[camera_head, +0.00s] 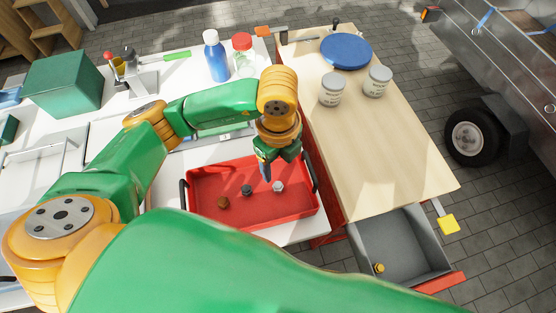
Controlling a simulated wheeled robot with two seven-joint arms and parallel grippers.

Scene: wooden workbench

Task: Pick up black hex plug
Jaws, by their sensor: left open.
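The black hex plug (246,190) lies in the red tray (205,222), between a brown plug (223,202) to its left and a white or silver plug (278,186) to its right. My left gripper (266,174) points down over the tray, to the upper right of the black plug and close to the white one. It is open and I see nothing held in it. Its fingertips are small and seen edge-on. My right gripper is not in view; a large green arm link of mine fills the lower part of the picture.
Blue (215,58) and red-capped (242,58) bottles stand behind the tray. Two grey tins (332,90) and a blue disc (346,51) are on the wooden top (390,160). An open grey drawer (400,245) holds a small yellow item (379,268).

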